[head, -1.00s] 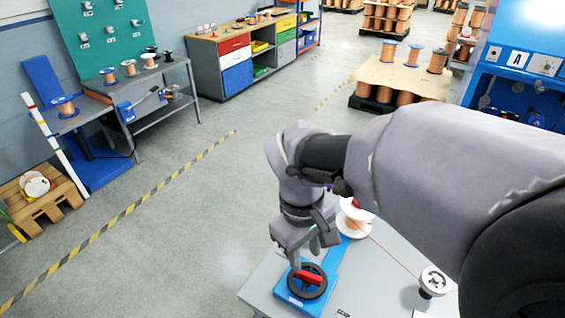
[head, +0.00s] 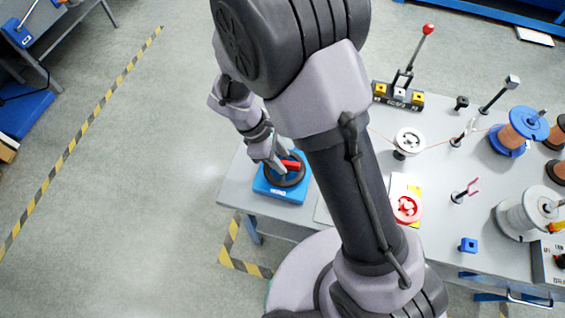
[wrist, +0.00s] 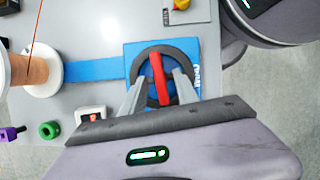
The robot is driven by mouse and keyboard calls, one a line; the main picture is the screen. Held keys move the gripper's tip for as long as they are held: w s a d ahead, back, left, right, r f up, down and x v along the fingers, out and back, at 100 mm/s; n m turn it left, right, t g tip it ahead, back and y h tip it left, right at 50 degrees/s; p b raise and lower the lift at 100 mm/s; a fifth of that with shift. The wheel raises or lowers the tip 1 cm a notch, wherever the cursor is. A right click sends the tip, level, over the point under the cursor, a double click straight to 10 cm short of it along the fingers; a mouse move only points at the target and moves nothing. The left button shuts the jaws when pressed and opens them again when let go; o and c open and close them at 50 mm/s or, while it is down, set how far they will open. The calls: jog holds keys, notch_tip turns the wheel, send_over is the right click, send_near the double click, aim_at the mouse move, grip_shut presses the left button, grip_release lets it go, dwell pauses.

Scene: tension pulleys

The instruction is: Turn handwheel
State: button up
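The handwheel (head: 298,178) is a dark round ring with a red bar (wrist: 159,78) across it. It sits on a blue base (head: 269,188) at the table's left end in the head view. In the wrist view the ring (wrist: 141,64) and blue base (wrist: 132,48) lie straight ahead of my gripper (wrist: 158,88). My gripper's two grey fingers are apart, one on each side of the red bar, with gaps showing. Whether the fingertips reach down to the ring's level is unclear. In the head view my gripper partly hides the wheel's upper left.
A white-flanged spool (wrist: 43,72), a green ring (wrist: 49,130) and a small white box with a red display (wrist: 91,115) lie left of the wheel in the wrist view. A red-knobbed lever (head: 428,29) and a white pulley (head: 409,141) stand farther right on the table.

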jog(key=shift+d+f, duration=0.2)
jog(key=shift+f, duration=0.4)
grip_shut()
